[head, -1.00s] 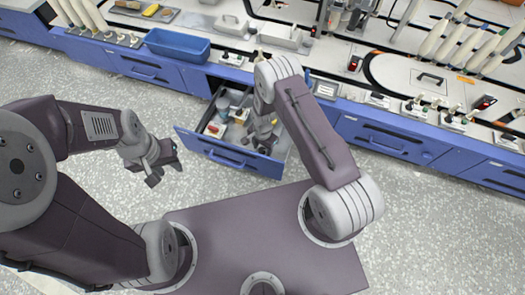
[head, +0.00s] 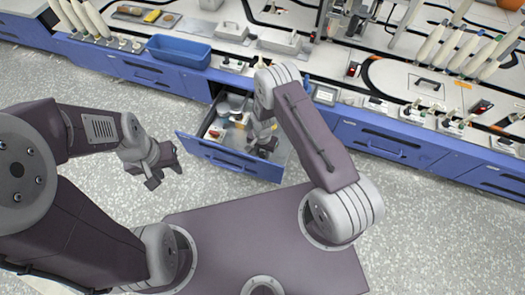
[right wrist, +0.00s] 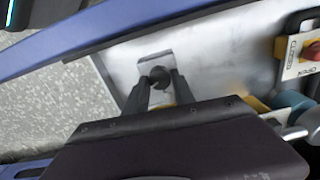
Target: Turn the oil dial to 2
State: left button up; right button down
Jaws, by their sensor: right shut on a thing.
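The oil dial appears to be the dark round knob (right wrist: 160,77) on a small metal plate (right wrist: 150,62) in the right wrist view. Its markings are not readable. My right gripper (right wrist: 161,84) is shut on this knob, one finger on each side. In the head view my right gripper (head: 265,146) reaches down inside the open drawer (head: 225,160), and my arm hides the knob there. My left gripper (head: 166,175) is open and empty above the floor, left of the drawer.
A red knob (right wrist: 313,50) on a plate marked OPEN and CLOSED sits at the right in the wrist view. Several small items lie in the drawer's left part. A blue bin (head: 180,50) stands on the counter behind. The floor around is clear.

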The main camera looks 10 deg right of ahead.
jog(key=n+p, duration=0.1)
jog(key=n, duration=0.2)
jog(key=shift+r, duration=0.15)
jog(key=n+p, duration=0.1)
jog(key=n, duration=0.2)
jog(key=shift+n, duration=0.3)
jog(key=n+p, duration=0.1)
jog(key=n, duration=0.2)
jog(key=shift+a, duration=0.1)
jog(key=shift+n+p, duration=0.35)
jog(key=shift+n, duration=1.35)
jog(key=c, duration=1.1)
grip_release()
jog(key=shift+o, duration=0.2)
